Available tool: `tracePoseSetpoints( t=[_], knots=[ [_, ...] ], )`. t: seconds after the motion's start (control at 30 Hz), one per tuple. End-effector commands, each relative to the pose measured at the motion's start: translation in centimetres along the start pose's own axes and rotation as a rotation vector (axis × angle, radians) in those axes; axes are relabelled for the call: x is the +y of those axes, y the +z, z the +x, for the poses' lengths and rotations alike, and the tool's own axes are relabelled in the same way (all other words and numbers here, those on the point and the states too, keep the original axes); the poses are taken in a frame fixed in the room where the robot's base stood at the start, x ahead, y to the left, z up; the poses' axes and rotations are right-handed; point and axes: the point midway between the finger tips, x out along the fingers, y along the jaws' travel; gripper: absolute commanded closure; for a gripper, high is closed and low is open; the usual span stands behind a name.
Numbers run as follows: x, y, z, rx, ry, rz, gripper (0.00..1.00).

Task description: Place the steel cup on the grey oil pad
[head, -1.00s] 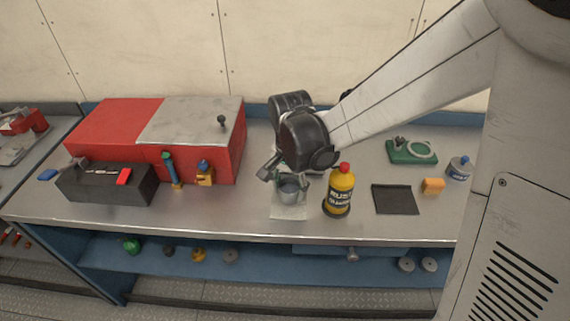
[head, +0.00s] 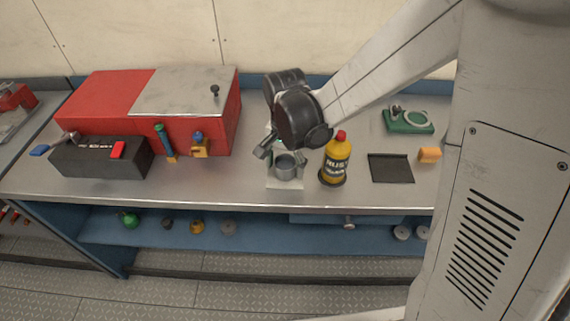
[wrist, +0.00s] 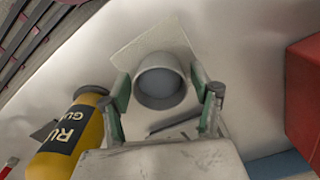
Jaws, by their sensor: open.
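The steel cup (head: 287,170) is upright on the bench's front half, also seen from above in the wrist view (wrist: 160,84). A pale grey square pad (head: 284,184) lies under or right at the cup. In the wrist view the pad (wrist: 146,44) shows beyond the cup, which hides part of it. My gripper (wrist: 166,92) is open, with one green-padded finger on each side of the cup. I cannot tell whether the fingers touch it. In the head view, my gripper (head: 280,150) is partly hidden by my wrist.
A yellow bottle (head: 336,160) stands close to the right of the cup. A dark flat mat (head: 390,168), an orange block (head: 429,155) and a green tray (head: 408,121) lie farther right. A red box (head: 105,102) and a dark tool caddy (head: 98,160) stand left.

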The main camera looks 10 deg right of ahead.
Motion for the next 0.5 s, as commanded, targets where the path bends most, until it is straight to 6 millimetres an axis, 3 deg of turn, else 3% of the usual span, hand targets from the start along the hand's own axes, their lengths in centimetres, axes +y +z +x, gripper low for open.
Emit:
tracePoseSetpoints(
  t=[0.23, 0.5],
  knots=[
    [0.0, 0.0, -1.2, 0.0, 0.0, 0.0, 0.4],
    [0.1, 0.0, -6.1, 0.0, 0.0, 0.0, 0.4]
  ],
)
